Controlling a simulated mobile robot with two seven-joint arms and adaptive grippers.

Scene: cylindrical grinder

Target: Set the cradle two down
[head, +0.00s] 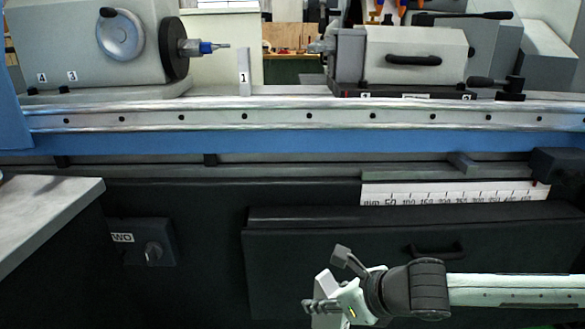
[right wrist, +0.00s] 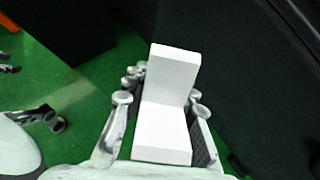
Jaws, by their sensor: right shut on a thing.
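A plain white angled block, which I take to be cradle two (right wrist: 165,125), is held between the fingers of my right gripper (right wrist: 160,98) in the right wrist view. In the head view my right gripper (head: 322,300) is low at the bottom, in front of the machine's dark lower front. The white block (head: 324,284) shows there only partly, at the fingers, and no number can be read on it. A grey upright piece labelled 1 (head: 244,72) stands on the machine bed between headstock and tailstock.
The headstock (head: 85,45) stands at the left and the tailstock (head: 400,60) at the right of the bed (head: 280,116). A printed scale (head: 455,193) is on the machine front. A grey tabletop (head: 45,208) juts in at left. Green floor (right wrist: 90,90) lies below the gripper.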

